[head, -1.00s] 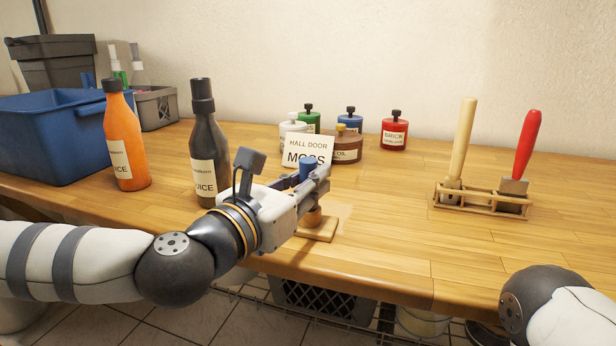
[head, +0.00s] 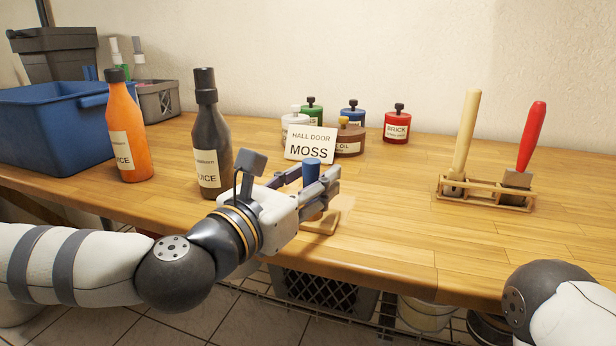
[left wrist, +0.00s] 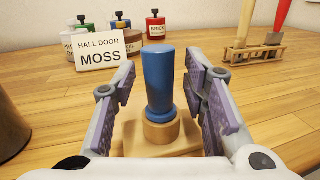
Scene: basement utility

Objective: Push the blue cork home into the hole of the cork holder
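The blue cork (head: 311,172) stands upright. In the left wrist view, the cork (left wrist: 158,80) has its flared lower end at the top of the round wooden collar of the cork holder (left wrist: 160,132). How deep it sits in the hole I cannot tell. My left gripper (left wrist: 160,95) is open, with one finger on each side of the cork and a gap on both sides. In the head view my left gripper (head: 318,182) hides most of the holder; part of its base (head: 324,226) shows. My right gripper is out of view; only part of that arm shows.
A sign reading MOSS (head: 309,146) stands just behind the cork, with several paint pots beyond. A dark bottle (head: 210,145) and an orange bottle (head: 127,135) stand left. A rack (head: 485,192) with two handled tools stands right. Bench between is clear.

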